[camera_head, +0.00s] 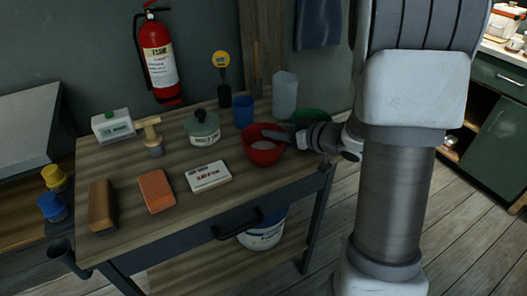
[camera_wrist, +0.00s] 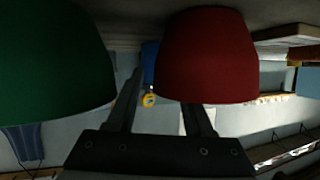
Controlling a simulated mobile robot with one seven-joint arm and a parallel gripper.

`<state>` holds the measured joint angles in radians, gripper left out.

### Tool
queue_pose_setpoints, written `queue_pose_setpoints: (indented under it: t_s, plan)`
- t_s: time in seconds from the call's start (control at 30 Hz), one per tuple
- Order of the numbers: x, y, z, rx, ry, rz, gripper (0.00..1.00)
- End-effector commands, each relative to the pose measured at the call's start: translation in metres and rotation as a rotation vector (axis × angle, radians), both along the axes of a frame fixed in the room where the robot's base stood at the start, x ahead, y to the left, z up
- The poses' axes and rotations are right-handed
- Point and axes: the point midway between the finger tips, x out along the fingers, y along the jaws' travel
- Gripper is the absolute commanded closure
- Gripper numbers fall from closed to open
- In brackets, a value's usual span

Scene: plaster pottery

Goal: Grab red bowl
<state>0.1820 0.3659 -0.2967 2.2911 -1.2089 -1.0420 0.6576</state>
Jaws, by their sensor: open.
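The red bowl (camera_head: 262,152) stands upright near the right edge of the wooden workbench, with greyish-white content inside. My gripper (camera_head: 284,138) comes from the right, and a finger reaches over the bowl's right rim. In the wrist view, which looks upside down, the red bowl (camera_wrist: 207,58) hangs large at top centre. My gripper (camera_wrist: 160,95) is open there; its right finger disappears behind the bowl's rim, and its left finger is outside the bowl. Contact cannot be told. The fingertips are partly hidden.
A green bowl (camera_head: 312,117) stands close behind my gripper and shows at left in the wrist view (camera_wrist: 50,60). A blue cup (camera_head: 243,112), a lidded jar (camera_head: 203,128) and a white box (camera_head: 208,177) stand near the red bowl.

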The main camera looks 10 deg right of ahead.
Motion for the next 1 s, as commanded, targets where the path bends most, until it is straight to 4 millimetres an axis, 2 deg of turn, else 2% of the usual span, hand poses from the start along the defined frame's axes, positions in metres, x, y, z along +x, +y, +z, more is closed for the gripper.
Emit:
queue_pose_setpoints:
  t_s: [0.27, 0.57, 1.0]
  plan:
    - [0.0036, 0.0023, -0.0016, 0.000, 0.001, 0.000, 0.48]
    - [0.0034, 0.0021, -0.0017, 0.000, 0.001, -0.001, 1.00]
    - [0.0032, 0.0017, -0.0023, -0.001, 0.002, -0.001, 1.00]
